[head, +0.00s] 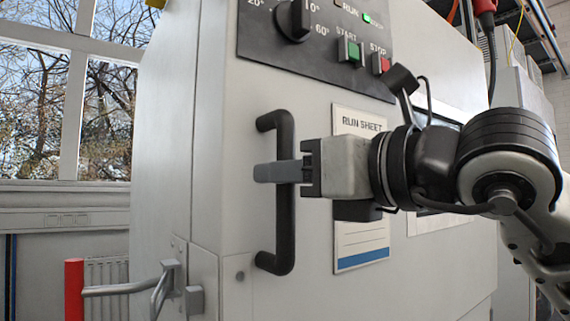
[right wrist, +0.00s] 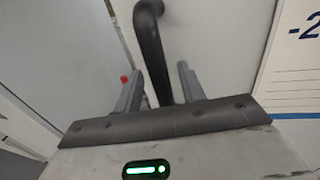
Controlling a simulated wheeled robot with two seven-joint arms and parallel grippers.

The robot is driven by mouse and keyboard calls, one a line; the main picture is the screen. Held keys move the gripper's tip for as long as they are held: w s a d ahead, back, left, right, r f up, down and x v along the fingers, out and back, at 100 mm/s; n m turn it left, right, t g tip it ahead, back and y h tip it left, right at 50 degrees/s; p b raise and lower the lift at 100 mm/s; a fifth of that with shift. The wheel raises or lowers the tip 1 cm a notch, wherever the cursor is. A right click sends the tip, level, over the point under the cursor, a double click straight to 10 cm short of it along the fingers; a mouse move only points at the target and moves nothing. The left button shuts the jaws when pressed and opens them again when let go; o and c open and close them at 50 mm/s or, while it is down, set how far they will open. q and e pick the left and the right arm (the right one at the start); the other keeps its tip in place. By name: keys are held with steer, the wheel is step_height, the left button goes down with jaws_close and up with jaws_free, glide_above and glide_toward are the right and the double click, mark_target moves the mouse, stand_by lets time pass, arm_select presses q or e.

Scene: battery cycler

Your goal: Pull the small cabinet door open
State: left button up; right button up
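The cabinet door (head: 240,215) is a pale grey front panel with a vertical black bar handle (head: 286,225) near its left edge. The door looks shut. My right gripper (head: 268,172) reaches in from the right at the handle's mid-height, and one grey finger crosses in front of the bar. In the right wrist view, the handle (right wrist: 151,40) runs down between the two fingers of my right gripper (right wrist: 156,76), with a gap visible on both sides. The gripper is open around the bar. My left gripper is not in view.
A control panel (head: 325,45) with a black knob (head: 294,18) and green and red buttons is above the handle. A run sheet (head: 360,245) is on the front behind my gripper. A metal latch (head: 165,285) and red-ended bar (head: 74,290) project at lower left.

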steer(key=shift+w+a, duration=0.45)
jaws_close()
steer(key=shift+s+d, duration=0.1)
steer(key=shift+d, duration=0.05)
